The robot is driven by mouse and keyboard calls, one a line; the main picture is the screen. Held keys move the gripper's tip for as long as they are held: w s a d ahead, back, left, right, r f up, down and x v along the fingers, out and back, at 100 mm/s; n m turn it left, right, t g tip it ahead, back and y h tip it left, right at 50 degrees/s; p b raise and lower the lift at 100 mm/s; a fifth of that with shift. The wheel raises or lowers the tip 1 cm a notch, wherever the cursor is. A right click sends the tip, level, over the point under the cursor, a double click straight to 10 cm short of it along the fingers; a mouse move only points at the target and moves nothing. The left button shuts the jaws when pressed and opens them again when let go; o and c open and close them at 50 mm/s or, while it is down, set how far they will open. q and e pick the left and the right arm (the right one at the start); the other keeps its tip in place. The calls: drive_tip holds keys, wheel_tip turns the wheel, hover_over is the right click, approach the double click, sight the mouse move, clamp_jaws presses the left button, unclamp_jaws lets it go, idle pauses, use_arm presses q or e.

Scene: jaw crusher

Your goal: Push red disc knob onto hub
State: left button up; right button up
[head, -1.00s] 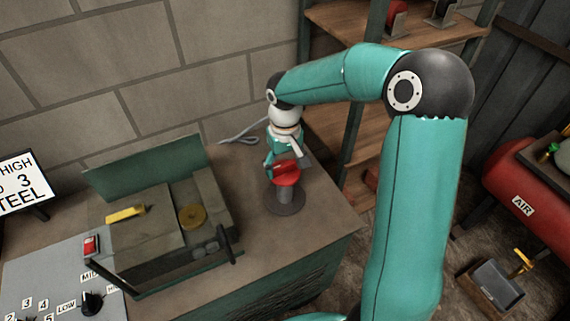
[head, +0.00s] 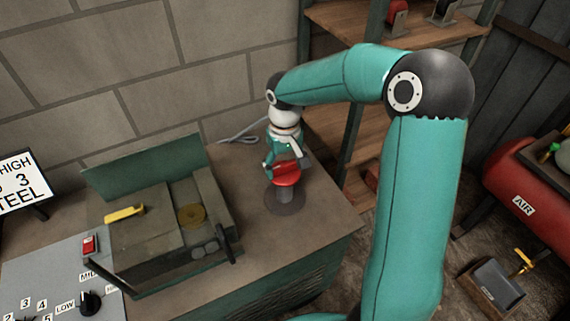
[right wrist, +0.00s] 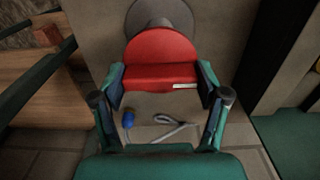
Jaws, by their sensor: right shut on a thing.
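The red disc knob (head: 287,177) is above a dark post on a wide round base (head: 284,204), near the right side of the bench top. My right gripper (head: 284,167) is shut on the knob from above. In the right wrist view the red disc (right wrist: 160,48) sits between the two fingers of my gripper (right wrist: 162,82), with the grey round base (right wrist: 158,13) beyond it. I cannot tell whether the knob touches the post, or whether this post is the hub. My left gripper is out of view.
A green-backed machine (head: 155,215) with a brass disc (head: 192,216) stands left of the knob. A grey control panel (head: 55,285) is at lower left. A cable (head: 242,136) lies behind my gripper. Bare bench top (head: 320,222) lies right of the base.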

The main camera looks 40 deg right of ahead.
drive_tip(key=shift+f, duration=0.35)
drive_tip(key=o, duration=1.1)
wheel_tip(320, 180, up, 12)
